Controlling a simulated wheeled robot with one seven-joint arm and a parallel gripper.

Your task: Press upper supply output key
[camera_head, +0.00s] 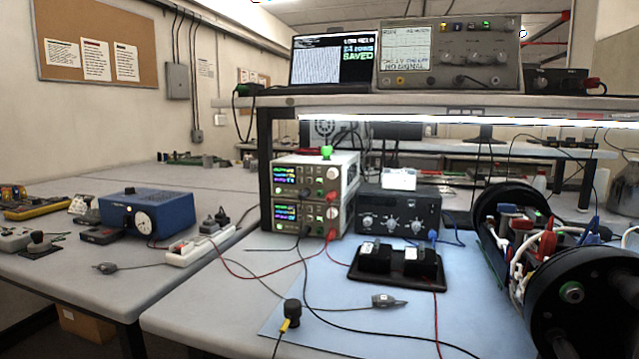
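Two bench power supplies are stacked on the near bench under the shelf. The upper supply (345,174) has a lit display (291,177), several small keys and knobs, and red and black leads at its front. The lower supply (345,213) sits directly beneath it with a similar lit display. The upper supply's output key is too small to single out on its panel. A small green object (326,152) stands on top of the upper supply. My gripper is not in view.
A dark box with knobs (398,213) stands right of the supplies. A black tray (370,280) and loose leads lie on the blue mat (345,318) in front. A large black-ended cylinder assembly (590,300) fills the right. The shelf (350,101) overhangs the supplies.

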